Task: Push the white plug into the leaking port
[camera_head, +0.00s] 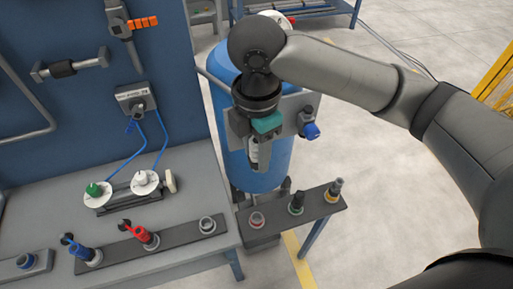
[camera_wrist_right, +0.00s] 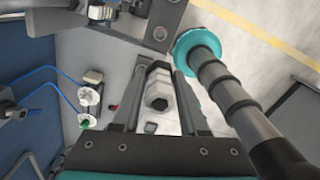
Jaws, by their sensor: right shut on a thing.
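My right gripper (camera_head: 260,150) hangs pointing down in front of the blue tank and is shut on the white plug (camera_head: 263,157). In the right wrist view the plug (camera_wrist_right: 158,90) is a pale, stepped, hexagonal piece between the two dark fingers. It is held in the air above the rack. An open grey port (camera_head: 207,225) sits at the right end of the bench strip. A red-ringed port (camera_head: 257,219) sits on the rack below the gripper. I see no leak, so I cannot tell which port leaks. My left gripper is not in view.
The bench strip carries red (camera_head: 145,237) and blue (camera_head: 80,250) fittings. The blue tank (camera_head: 270,175) stands behind, with a blue-handled valve (camera_head: 310,130).

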